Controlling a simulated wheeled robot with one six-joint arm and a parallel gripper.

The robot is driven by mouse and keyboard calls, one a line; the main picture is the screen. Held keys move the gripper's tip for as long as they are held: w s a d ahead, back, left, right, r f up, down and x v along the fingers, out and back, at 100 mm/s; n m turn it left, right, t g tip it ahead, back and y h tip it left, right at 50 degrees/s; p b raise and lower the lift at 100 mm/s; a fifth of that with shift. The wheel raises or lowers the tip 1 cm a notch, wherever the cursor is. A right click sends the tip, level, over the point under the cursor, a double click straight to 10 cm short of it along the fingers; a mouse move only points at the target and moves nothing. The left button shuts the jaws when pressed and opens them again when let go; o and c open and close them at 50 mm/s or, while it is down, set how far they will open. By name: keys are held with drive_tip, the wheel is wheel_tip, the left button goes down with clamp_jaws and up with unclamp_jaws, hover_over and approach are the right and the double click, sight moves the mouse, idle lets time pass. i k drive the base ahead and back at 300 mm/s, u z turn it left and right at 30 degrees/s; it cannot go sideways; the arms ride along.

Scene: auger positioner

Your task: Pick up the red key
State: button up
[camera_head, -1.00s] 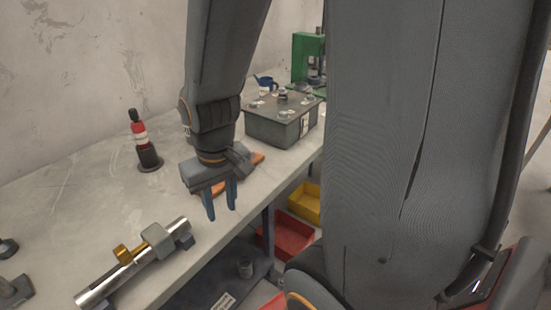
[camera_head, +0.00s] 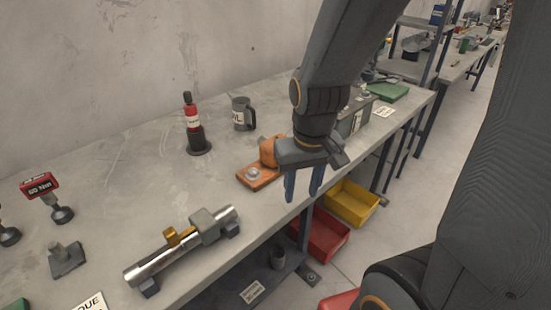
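A red piece marked "60 Nm" (camera_head: 39,185) tops a small dark stand at the far left of the bench; it may be the red key. A red and black upright tool (camera_head: 194,124) with a white label also stands on a round dark base at the back of the bench. I cannot tell for sure which is the key. My gripper (camera_head: 302,192) is open, points down and looks empty. It is at the front edge of the bench, right of both red things and well apart from them.
A steel cylinder with a brass fitting (camera_head: 180,237) lies on dark supports at the front of the bench. A grey mug (camera_head: 243,114) and an orange block (camera_head: 258,176) stand left of my gripper. Red (camera_head: 327,236) and yellow (camera_head: 352,203) bins sit below the bench edge.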

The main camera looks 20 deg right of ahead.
sight(42, 186)
drive_tip(key=z, duration=0.75)
drive_tip(key=k, duration=1)
drive_tip(key=u, duration=1.2)
drive_tip(key=i, duration=0.4)
